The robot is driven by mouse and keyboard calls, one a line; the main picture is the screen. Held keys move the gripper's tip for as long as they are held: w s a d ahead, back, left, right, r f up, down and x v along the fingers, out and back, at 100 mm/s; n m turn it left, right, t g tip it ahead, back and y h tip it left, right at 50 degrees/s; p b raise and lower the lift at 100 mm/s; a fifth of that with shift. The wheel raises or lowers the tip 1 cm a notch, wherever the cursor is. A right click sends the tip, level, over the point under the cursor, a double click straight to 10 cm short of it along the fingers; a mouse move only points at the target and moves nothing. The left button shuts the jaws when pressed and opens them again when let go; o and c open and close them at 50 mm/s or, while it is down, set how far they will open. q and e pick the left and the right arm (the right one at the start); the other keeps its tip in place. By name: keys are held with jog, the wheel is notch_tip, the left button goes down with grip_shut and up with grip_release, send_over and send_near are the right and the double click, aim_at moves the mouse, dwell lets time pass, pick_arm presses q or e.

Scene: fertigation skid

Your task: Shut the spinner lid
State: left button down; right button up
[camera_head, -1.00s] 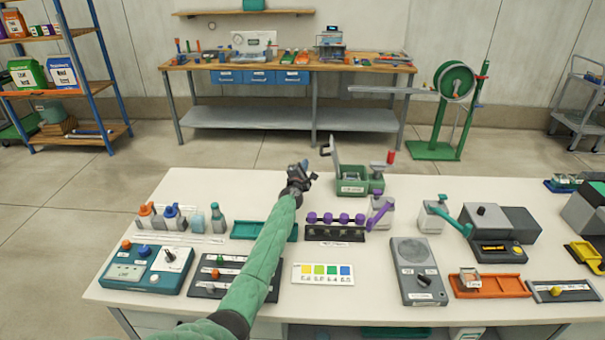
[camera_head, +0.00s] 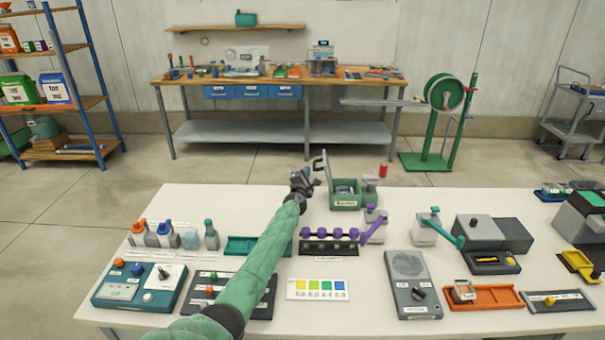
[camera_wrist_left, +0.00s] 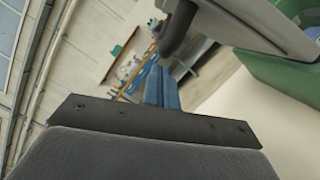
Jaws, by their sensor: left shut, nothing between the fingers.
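The spinner is a green box (camera_head: 345,204) on the far side of the white table in the head view. Its grey lid (camera_head: 324,174) stands open, nearly upright, at the box's left side, with a dark handle at its upper left. My left gripper (camera_head: 312,183) is shut and empty, just left of the lid. In the left wrist view, the shut blue fingers (camera_wrist_left: 162,88) are beside the lid's dark handle (camera_wrist_left: 179,28). The grey lid (camera_wrist_left: 250,22) and green box (camera_wrist_left: 282,82) fill the upper right. I cannot tell whether the fingers touch the lid. My right gripper is not in view.
A rack with purple-capped vials (camera_head: 328,244) stands in front of the spinner. A red-knobbed device (camera_head: 374,184) adjoins its right side. Bottles (camera_head: 165,238) stand at the left. The table left of the spinner, behind my arm, is clear.

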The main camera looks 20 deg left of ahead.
pick_arm(q)
jog(key=shift+w+d+r, duration=0.1)
jog(key=shift+d+r, duration=0.15)
jog(key=shift+d, duration=0.1)
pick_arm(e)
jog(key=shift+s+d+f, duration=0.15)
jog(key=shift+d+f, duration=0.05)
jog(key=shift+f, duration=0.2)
